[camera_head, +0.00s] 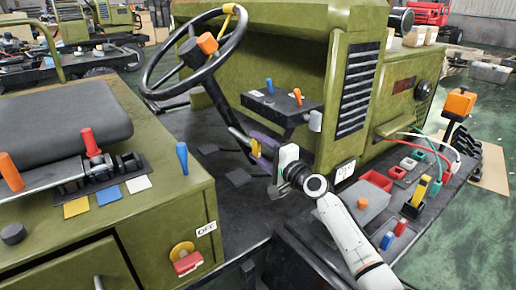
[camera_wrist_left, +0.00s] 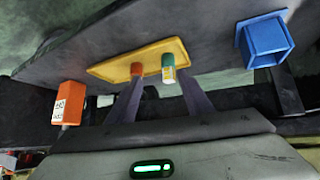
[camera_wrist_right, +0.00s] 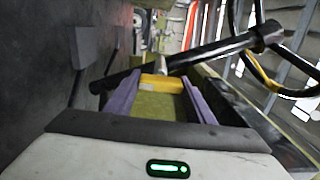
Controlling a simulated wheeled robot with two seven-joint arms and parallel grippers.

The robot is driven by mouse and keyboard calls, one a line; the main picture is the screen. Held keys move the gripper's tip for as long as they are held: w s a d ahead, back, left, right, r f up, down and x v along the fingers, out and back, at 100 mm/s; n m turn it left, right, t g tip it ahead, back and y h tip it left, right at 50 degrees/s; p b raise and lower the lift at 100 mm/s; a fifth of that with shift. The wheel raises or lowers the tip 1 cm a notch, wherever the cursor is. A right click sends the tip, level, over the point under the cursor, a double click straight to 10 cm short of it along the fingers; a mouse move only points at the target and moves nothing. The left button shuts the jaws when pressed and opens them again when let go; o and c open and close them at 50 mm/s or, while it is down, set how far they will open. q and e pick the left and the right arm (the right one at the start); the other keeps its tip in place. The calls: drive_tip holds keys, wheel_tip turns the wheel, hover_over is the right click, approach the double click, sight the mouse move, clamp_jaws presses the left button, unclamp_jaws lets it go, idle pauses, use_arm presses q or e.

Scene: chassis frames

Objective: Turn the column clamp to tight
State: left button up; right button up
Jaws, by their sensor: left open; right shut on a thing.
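The steering column (camera_head: 238,134) slants down from the steering wheel (camera_head: 153,93) to the dark cab floor. The yellow column clamp lever (camera_head: 255,149) is low on the column. My right gripper (camera_head: 262,142) reaches it from the right, its purple fingers at the lever. In the right wrist view the yellow lever (camera_wrist_right: 161,83) lies between the fingers, which are shut on it, with the dark column (camera_wrist_right: 195,61) crossing just beyond. Whether the clamp is tight or loose cannot be told. My left gripper (camera_wrist_left: 160,86) is open and empty in the left wrist view; the head view does not show it.
A dark panel with blue and orange levers (camera_head: 297,97) stands above and right of the clamp. Pedals (camera_head: 238,177) lie below left. The seat (camera_head: 62,127) is at left. A yellow plate (camera_wrist_left: 103,69) with two pegs and a blue socket (camera_wrist_left: 266,40) are near my left gripper.

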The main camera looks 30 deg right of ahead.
drive_tip(key=o, duration=1.1)
drive_tip(key=shift+c, duration=0.2)
drive_tip(key=s+d, duration=0.1)
drive_tip(key=s, duration=0.9)
drive_tip(key=shift+d, duration=0.2)
drive_tip(key=shift+s, duration=0.1)
